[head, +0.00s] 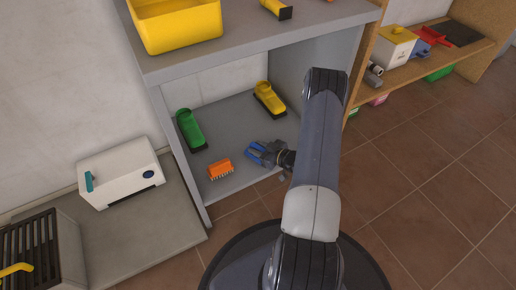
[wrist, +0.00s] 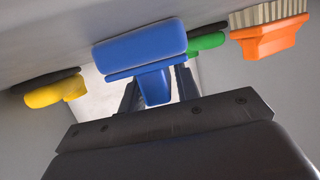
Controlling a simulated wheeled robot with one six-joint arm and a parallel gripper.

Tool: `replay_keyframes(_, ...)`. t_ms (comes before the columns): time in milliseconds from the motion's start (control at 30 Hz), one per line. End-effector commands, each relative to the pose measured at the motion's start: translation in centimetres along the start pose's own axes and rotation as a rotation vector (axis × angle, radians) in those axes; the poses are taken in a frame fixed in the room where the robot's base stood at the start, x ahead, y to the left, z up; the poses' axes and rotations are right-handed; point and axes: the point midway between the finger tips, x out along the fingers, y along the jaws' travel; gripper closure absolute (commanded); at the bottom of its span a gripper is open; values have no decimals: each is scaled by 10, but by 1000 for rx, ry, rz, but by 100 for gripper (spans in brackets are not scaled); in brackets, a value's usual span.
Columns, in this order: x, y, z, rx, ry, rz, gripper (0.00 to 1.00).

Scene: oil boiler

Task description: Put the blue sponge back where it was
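The blue sponge (head: 257,152) is at the end of my gripper (head: 270,154), low inside the grey shelf unit. In the wrist view, the sponge (wrist: 140,43) has a wide blue pad with a narrower blue handle pointing towards the camera. The dark fingers of my gripper (wrist: 158,88) lie on either side of this handle and appear shut on it. The handle partly hides the fingers. I cannot tell whether the pad touches the shelf board.
On the same grey board (head: 235,122) are an orange brush (head: 221,169), a green brush (head: 190,130) and a yellow brush (head: 269,98). The upper shelf holds a yellow bin (head: 175,25). A white box (head: 120,172) stands left. The tiled floor at right is clear.

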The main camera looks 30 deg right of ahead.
Motion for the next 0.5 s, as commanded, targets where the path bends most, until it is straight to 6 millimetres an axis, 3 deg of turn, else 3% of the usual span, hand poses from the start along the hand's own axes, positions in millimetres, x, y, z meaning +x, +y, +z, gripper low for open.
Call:
replay_keyframes(133,0,0,0,0,0,0,59)
replay_keyframes(500,-7,1,-5,1,-1,2,59)
